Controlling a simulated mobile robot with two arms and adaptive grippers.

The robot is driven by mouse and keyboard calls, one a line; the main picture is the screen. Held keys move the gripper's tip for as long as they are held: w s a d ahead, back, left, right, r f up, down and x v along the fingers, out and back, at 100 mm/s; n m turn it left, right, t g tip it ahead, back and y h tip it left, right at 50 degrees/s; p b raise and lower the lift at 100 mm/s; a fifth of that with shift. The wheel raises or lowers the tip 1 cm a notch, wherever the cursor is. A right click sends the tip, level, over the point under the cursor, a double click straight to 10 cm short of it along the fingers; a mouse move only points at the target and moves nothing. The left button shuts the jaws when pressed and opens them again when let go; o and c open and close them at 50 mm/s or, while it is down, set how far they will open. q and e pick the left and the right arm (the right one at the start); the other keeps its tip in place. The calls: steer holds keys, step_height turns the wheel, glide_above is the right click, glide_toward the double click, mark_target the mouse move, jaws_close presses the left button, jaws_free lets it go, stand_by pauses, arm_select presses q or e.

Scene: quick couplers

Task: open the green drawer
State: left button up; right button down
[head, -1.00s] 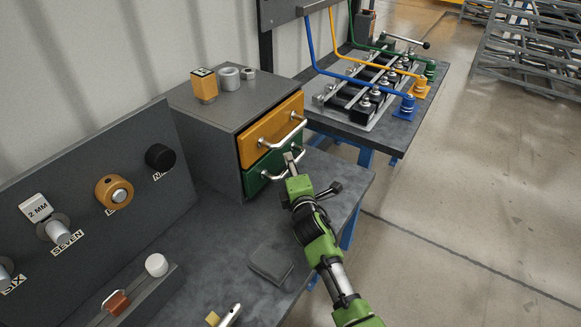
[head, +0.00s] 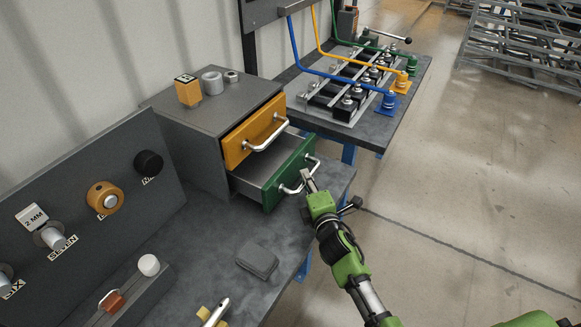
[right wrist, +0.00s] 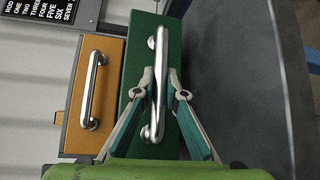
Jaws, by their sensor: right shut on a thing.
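The green drawer (head: 290,172) is the lower drawer of the grey cabinet (head: 195,150) and stands pulled out, its grey inner side showing. It has a silver bar handle (head: 303,181). My right gripper (head: 307,176) is at this handle. In the right wrist view the fingers of my right gripper (right wrist: 163,92) are shut on the handle (right wrist: 157,100), one on each side, in front of the green drawer front (right wrist: 138,80). My left gripper is not in view; a small bit of green shows at the bottom right edge.
The orange drawer (head: 254,133) above is slightly out. An orange block (head: 188,92) and grey rings (head: 212,82) sit on the cabinet. A grey panel with knobs (head: 75,215) stands at the left. A dark flat block (head: 257,261) lies on the bench.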

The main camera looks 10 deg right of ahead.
steer(key=s+d+p, duration=0.1)
steer(key=s+d, duration=0.3)
steer(key=shift+s+d, duration=0.3)
steer(key=shift+d, duration=0.05)
steer(key=c, duration=2)
jaws_free()
steer(key=shift+c, duration=0.2)
steer(key=s+r, duration=0.1)
steer(key=s, duration=1.1)
steer(key=shift+a+r, duration=0.15)
steer(key=shift+r, duration=0.15)
